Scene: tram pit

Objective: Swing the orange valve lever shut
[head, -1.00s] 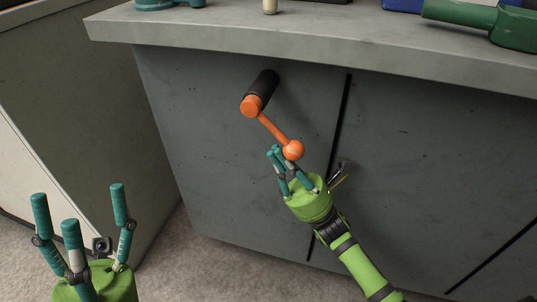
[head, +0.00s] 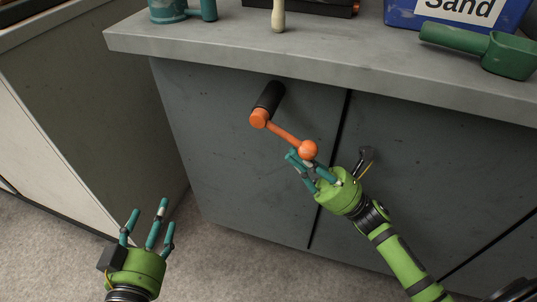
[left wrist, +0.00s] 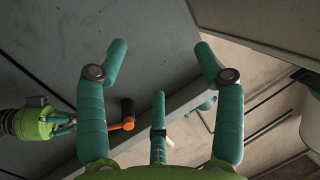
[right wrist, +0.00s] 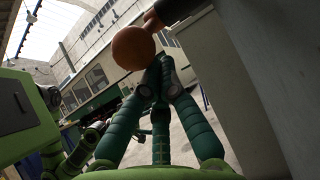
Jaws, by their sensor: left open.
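The orange valve lever (head: 283,132) sticks out from a black shaft (head: 268,98) on the grey cabinet front, sloping down to the right to a ball knob (head: 308,149). My right gripper (head: 303,161) is at the knob from below. In the right wrist view its fingers (right wrist: 157,75) are drawn together, with the knob (right wrist: 133,46) against or just beyond the tips, not clearly between them. My left gripper (head: 153,215) is open and empty, low at the left, away from the lever. In the left wrist view the lever (left wrist: 122,126) shows beyond its spread fingers (left wrist: 160,75).
The grey countertop (head: 330,55) overhangs above the lever. On it are a blue Sand bin (head: 400,16), a green scoop (head: 505,52) and a teal item (head: 168,10). A pale cabinet (head: 80,110) stands at the left.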

